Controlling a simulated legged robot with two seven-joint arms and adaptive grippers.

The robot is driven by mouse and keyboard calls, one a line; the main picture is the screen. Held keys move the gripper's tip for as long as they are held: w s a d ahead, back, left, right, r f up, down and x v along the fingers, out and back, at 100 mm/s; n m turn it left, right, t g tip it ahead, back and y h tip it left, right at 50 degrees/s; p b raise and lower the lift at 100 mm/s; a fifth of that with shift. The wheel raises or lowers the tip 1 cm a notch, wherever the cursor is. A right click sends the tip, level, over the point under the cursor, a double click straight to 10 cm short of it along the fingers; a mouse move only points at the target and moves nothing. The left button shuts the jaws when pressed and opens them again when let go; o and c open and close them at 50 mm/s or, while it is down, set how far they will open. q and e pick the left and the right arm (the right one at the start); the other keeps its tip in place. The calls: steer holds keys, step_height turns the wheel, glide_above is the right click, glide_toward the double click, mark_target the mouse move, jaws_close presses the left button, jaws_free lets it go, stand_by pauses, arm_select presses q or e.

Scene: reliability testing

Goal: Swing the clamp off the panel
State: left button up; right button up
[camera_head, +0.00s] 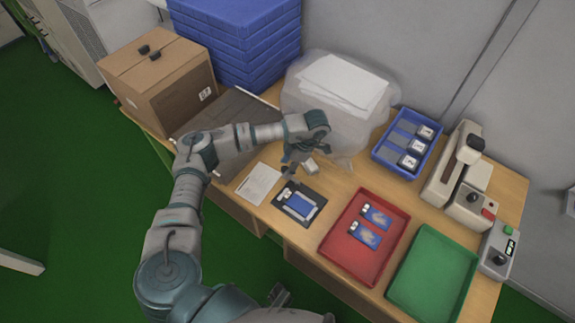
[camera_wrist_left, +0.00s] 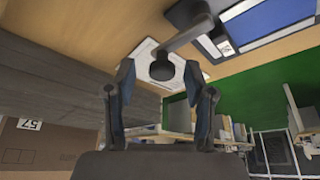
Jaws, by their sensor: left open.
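The blue panel (camera_head: 301,204) lies in a dark fixture on the wooden table, and part of it shows in the left wrist view (camera_wrist_left: 272,22). The clamp shows in the left wrist view as a grey arm ending in a dark round knob (camera_wrist_left: 162,70); its other end is by the fixture's edge. My left gripper (camera_head: 291,168) is above the table just behind the fixture. In the wrist view its open fingers (camera_wrist_left: 159,72) stand on either side of the knob, with gaps visible. A dark gripper part at the bottom of the head view, seemingly my right gripper (camera_head: 279,296), is mostly hidden.
A white paper sheet (camera_head: 259,184) lies left of the fixture. A red tray (camera_head: 336,266) with two blue-and-white items and a green tray (camera_head: 432,279) are to the right. A blue bin (camera_head: 384,156), a test machine (camera_head: 446,172), a cardboard box (camera_head: 150,85) and a clear-plastic bin (camera_head: 310,104) stand behind.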

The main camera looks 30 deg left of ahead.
arm_select(q)
steer(key=v, duration=1.2)
steer(key=shift+w+f, duration=0.1)
